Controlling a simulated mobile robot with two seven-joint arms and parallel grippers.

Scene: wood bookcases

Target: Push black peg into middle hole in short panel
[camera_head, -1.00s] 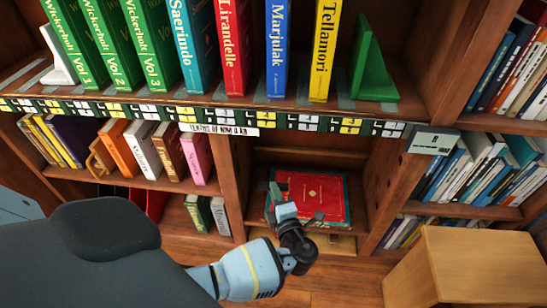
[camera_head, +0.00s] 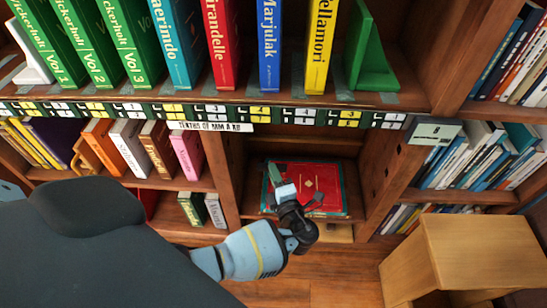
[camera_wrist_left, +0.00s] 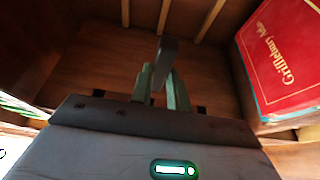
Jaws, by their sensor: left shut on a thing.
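My left gripper (camera_head: 282,182) is in front of the lower middle compartment, near the red book. In the left wrist view its green fingers (camera_wrist_left: 160,88) are shut on a dark grey piece (camera_wrist_left: 167,58), which looks like the black peg and sticks out beyond the fingertips. In the head view the peg cannot be made out. The short panel (camera_head: 402,165) is the compartment's right wooden side wall, with a few small dark holes. The gripper is to the left of this panel and apart from it. My right gripper is not in view.
A red book (camera_head: 312,188) lies flat in the compartment; it also shows in the left wrist view (camera_wrist_left: 285,55). A shelf of upright books (camera_head: 215,45) with a green bookend (camera_head: 370,60) is above. A wooden box (camera_head: 470,255) stands at the lower right.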

